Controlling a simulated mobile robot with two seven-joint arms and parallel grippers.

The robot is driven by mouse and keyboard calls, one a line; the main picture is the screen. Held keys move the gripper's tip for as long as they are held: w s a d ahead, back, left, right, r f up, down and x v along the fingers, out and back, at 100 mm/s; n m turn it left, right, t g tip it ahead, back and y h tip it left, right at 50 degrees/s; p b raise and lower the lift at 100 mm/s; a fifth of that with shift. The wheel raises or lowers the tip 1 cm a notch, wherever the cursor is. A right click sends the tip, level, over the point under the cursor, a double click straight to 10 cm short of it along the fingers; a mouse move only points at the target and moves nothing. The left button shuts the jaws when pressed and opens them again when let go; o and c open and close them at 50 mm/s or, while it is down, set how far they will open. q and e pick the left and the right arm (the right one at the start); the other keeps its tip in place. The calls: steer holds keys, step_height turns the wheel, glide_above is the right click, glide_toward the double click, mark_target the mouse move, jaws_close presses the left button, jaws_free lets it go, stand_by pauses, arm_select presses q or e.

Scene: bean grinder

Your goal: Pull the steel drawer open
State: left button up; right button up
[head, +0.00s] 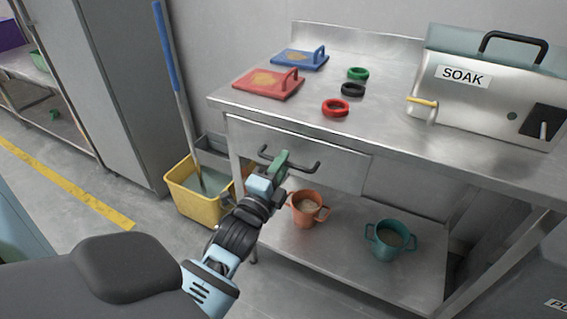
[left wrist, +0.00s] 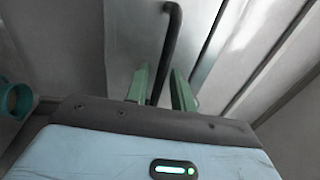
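The steel drawer (head: 335,160) is under the left part of the steel table, its front about flush with the frame, so it looks shut. Its dark bar handle (head: 303,167) sticks out in front; it also shows in the left wrist view (left wrist: 173,45). My left gripper (head: 278,162) is at the handle with its green fingers. In the left wrist view the fingers (left wrist: 161,90) stand apart, one on each side of the bar, with slim gaps that look clear of it. My right gripper is not in view.
A SOAK machine (head: 478,95), red board (head: 266,85), blue board (head: 299,60) and several rings stand on the tabletop (head: 400,130). An orange pot (head: 306,208) and teal pot (head: 389,241) stand on the lower shelf. A yellow mop bucket (head: 197,200) is left of the table.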

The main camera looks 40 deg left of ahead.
arm_select(q)
steer(key=shift+w+a+r, duration=0.1)
steer(key=shift+w, duration=0.35)
jaws_close()
steer(key=shift+s, duration=0.2)
